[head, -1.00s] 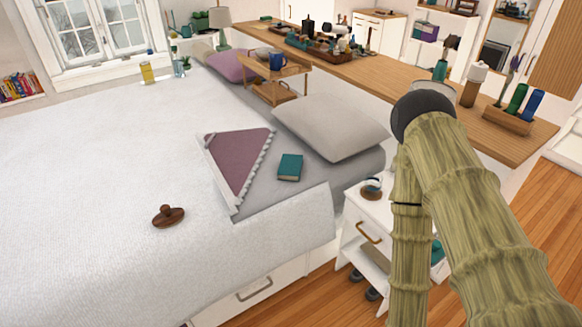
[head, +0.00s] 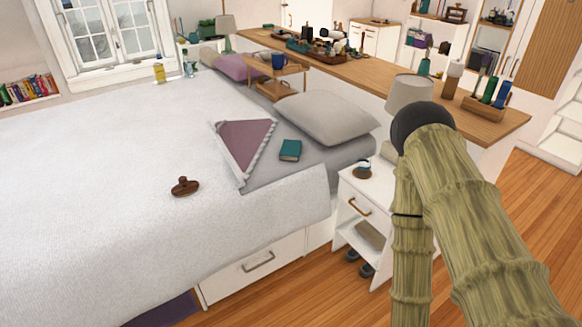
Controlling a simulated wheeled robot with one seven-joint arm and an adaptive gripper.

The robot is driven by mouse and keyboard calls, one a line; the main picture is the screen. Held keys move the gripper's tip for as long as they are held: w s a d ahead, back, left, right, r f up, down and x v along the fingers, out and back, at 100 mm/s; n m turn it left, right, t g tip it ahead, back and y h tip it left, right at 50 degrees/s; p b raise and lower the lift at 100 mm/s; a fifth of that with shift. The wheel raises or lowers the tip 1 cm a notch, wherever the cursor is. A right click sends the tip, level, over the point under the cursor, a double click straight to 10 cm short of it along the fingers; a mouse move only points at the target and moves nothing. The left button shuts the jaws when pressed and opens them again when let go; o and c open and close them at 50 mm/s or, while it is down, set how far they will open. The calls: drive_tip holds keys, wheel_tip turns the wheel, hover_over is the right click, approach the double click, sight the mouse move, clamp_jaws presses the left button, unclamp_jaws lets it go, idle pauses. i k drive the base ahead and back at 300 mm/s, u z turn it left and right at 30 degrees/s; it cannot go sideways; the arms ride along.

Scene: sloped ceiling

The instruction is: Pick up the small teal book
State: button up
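The small teal book (head: 290,150) lies flat on the grey sheet of the bed, between the folded-back purple and white cover corner (head: 246,143) and the grey pillow (head: 322,117). Nothing covers it. My arm, with a bamboo-like surface, rises at the right of the head view. My gripper cannot be made out in this view, so its fingers and whatever they may hold are hidden. The arm is well to the right of the book and apart from it.
A brown wooden lidded-looking object (head: 185,187) sits on the white bedspread (head: 110,190). A white nightstand (head: 352,190) stands by the bed's right side. A long wooden counter (head: 400,87) runs behind the pillow. Wooden floor (head: 300,290) is free in front.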

sight(290, 150)
drive_tip(key=z, duration=0.15)
drive_tip(key=k, duration=0.4)
drive_tip(key=u, duration=1.1)
drive_tip(key=i, duration=1.95)
drive_tip(key=z, duration=0.8)
